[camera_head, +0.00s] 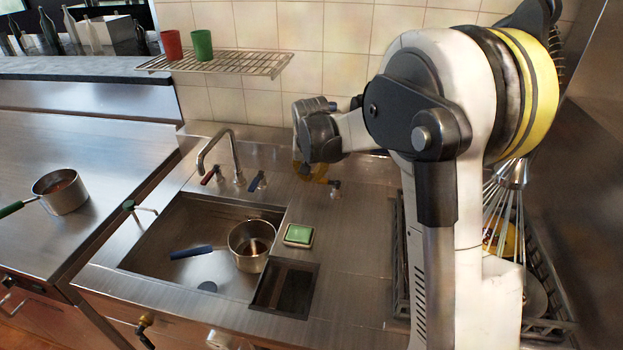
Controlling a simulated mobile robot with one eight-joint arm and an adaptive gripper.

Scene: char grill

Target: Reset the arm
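My arm rises on the right side of the head view, a large white, black and yellow mass that is bent at the elbow. Its far links reach left and away, over the back of the steel counter. The end of the arm, around my gripper (318,172), is mostly hidden behind the dark wrist joint. A yellowish thing shows just below the wrist, and I cannot tell whether it is held or stands behind. The finger opening cannot be seen.
A sink (160,255) holds a pot (251,240) with a blue handle. A green sponge (299,234) lies right of it. A faucet (236,160) stands behind. A wire shelf (240,65) bears red (172,45) and green (202,45) cups. A rack (548,325) and whisk stand right. Another pot (62,195) sits left.

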